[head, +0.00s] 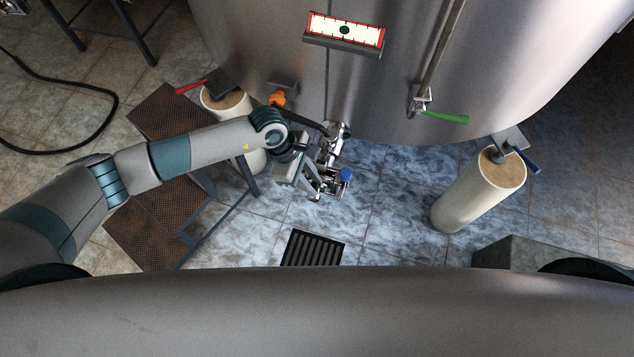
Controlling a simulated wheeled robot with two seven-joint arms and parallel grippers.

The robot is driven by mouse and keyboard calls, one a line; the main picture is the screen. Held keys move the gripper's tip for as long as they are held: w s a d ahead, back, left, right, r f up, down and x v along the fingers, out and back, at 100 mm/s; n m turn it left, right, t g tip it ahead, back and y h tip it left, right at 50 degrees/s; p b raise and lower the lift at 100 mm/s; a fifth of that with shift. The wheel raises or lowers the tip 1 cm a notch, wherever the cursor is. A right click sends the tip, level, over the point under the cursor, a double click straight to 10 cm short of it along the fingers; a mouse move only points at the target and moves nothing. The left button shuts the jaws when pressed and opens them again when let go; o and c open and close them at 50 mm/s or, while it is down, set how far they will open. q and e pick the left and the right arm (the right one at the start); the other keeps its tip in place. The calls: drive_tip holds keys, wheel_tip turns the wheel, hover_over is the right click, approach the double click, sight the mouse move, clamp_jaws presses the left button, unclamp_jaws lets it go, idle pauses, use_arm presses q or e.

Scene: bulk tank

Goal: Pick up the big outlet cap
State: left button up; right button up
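The steel tank's outlet fitting (338,131) sticks out low at the front of the tank, a cluster of shiny metal parts. A blue knob-like part (345,174) shows just below it. I cannot clearly tell the big outlet cap apart from these small metal parts. My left gripper (322,186) reaches in from the left and is at the outlet, close beside the blue part. Its fingers overlap the metal there, so I cannot see whether they are apart or shut on something. My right gripper is not in view.
The tank (270,50) fills the top, with a gauge plate (345,32) and a green-handled valve (425,108). A cream leg (475,195) stands to the right. Brown perforated steps (165,110) lie under my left arm. A floor drain (313,249) lies below the gripper.

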use_arm(q)
drive_tip(key=shift+c, duration=0.4)
clamp_jaws()
idle(1.3)
